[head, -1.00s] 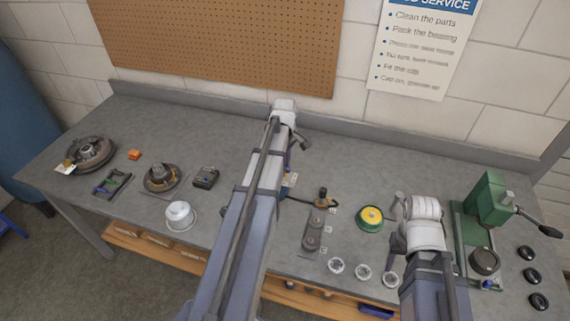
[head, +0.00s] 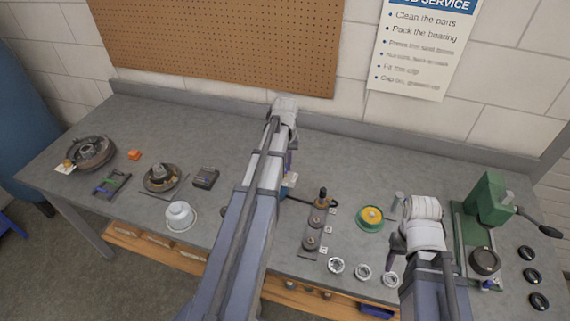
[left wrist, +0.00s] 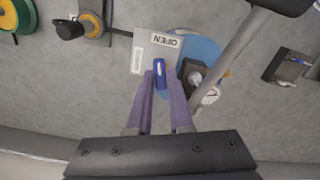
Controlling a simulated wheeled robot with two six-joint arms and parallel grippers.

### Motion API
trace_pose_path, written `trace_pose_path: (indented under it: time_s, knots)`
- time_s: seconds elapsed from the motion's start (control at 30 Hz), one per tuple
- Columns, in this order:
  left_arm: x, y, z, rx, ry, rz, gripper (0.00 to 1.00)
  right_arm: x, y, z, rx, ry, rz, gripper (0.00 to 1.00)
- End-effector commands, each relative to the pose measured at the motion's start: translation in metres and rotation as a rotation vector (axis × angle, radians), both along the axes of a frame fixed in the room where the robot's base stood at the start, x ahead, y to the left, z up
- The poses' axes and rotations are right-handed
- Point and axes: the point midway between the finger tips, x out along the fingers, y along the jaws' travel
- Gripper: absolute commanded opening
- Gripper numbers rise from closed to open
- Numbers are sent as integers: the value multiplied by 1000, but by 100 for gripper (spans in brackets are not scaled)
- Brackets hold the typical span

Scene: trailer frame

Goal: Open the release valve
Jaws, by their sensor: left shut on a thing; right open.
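The release valve's blue lever (left wrist: 159,70) sits between the purple fingers of my left gripper (left wrist: 160,76) in the left wrist view. The gripper is shut on it. The lever lies over a pale plate (left wrist: 149,50) with an "OPEN" label (left wrist: 165,40) just beyond its tip and a second label (left wrist: 137,61), unreadable, to the left. In the head view my left arm hides most of the valve; a bit of the labelled plate (head: 290,180) shows beside it. My right gripper (head: 394,246) is open over the bench, right of the yellow-topped green dish.
The green-rimmed dish (head: 371,217), several small bearings (head: 336,265) and a green press (head: 489,205) lie further right. A white pot (head: 180,215) and hub parts (head: 161,178) are left.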

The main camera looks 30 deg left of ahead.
Motion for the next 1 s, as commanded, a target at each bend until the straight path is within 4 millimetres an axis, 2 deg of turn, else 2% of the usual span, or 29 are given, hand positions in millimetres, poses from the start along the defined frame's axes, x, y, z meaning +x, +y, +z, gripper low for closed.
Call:
trace_pose_path:
  time_s: [0.43,1.0]
  knots:
    - [-1,-1,0,-1,3,-252,0,0,0,0,0,0,0,50]
    - [-2,-1,-1,-2,3,-306,0,0,0,-1,0,0,0,50]
